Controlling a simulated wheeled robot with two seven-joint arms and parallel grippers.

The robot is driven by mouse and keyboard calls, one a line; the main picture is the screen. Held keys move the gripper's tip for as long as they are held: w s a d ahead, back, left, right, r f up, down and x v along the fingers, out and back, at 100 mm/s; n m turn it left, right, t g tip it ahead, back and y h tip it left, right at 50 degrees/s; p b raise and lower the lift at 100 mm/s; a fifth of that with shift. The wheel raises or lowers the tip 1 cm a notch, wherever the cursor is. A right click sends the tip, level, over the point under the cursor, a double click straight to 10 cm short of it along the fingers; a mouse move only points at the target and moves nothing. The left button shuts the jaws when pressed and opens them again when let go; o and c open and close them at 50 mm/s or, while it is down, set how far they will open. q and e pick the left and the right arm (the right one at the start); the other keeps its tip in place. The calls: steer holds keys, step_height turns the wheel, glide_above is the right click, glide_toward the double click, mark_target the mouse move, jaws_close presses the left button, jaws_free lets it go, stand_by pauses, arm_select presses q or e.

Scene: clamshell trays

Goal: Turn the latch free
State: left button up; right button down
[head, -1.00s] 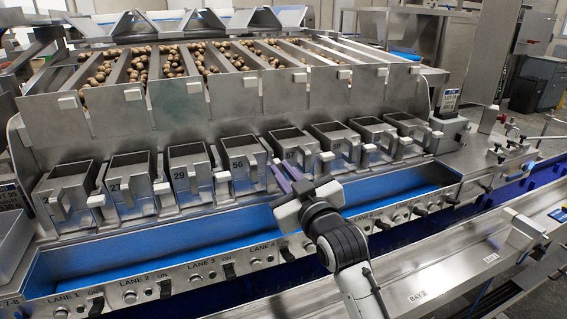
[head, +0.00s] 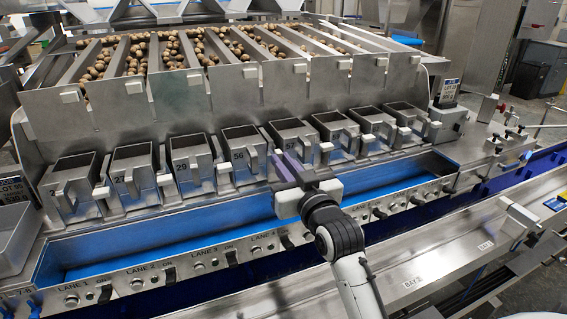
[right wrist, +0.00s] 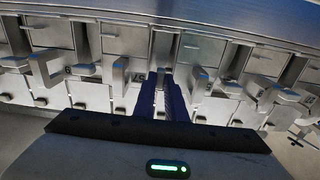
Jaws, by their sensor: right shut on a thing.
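The latch at my right gripper (head: 283,160) is a small pale metal tab in front of the row of buckets. In the head view the fingers hide it, between the bucket marked 56 (head: 240,143) and the bucket marked 57 (head: 291,132). My right gripper's purple fingers are closed on it. In the right wrist view the dark fingers (right wrist: 166,92) reach up to the bucket fronts, with a narrow strip of metal (right wrist: 159,99) between them. How far the latch is turned cannot be made out. My left gripper is not in view.
Similar latch tabs (head: 222,168) and bucket handles stand close on both sides. A blue-lined trough (head: 150,243) runs below the buckets, with a front panel of knobs. Chutes of brown round produce (head: 170,52) lie above.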

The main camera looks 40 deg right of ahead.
steer(key=c, duration=1.8)
jaws_free()
steer(key=shift+r, duration=0.15)
step_height(320, 180, up, 10)
steer(key=shift+f, duration=0.2)
